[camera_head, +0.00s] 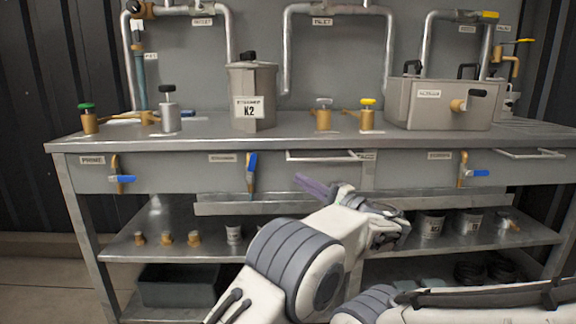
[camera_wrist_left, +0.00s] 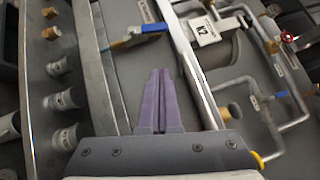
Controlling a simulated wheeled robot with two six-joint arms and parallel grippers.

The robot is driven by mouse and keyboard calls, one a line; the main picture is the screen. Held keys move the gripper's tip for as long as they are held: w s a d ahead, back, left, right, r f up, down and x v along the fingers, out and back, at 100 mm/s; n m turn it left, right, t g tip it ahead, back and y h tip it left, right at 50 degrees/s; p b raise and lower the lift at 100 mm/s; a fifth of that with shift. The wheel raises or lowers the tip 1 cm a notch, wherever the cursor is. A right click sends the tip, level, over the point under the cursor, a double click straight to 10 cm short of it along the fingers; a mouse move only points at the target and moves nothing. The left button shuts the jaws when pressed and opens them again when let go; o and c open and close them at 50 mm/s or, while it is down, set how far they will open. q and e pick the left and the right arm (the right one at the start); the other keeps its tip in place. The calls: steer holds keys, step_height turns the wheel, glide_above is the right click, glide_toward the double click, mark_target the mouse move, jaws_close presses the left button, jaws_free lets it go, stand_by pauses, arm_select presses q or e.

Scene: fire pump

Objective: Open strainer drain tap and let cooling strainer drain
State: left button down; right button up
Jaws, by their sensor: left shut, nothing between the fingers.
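The cooling strainer (camera_head: 252,85), a grey lidded pot labelled K2, stands on the bench top; its label also shows in the left wrist view (camera_wrist_left: 203,31). Below it, on the bench's front panel, is the drain tap with a blue lever (camera_head: 252,163). The lever stands upright along the brass body, unlike the sideways levers of the other taps. The lever also shows in the left wrist view (camera_wrist_left: 154,28), ahead of the fingers. My left gripper (camera_head: 303,183) has its purple fingers together and empty, to the right of the tap and apart from it. My right gripper is out of frame.
Similar taps with sideways blue levers sit at the left (camera_head: 122,179) and right (camera_head: 478,173) of the panel. A shallow metal trough (camera_head: 225,208) runs below the panel. The lower shelf (camera_head: 120,250) holds fittings and cans. A handle bar (camera_head: 320,155) is near my left fingers.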

arm_select(q)
steer(key=shift+v, duration=1.1)
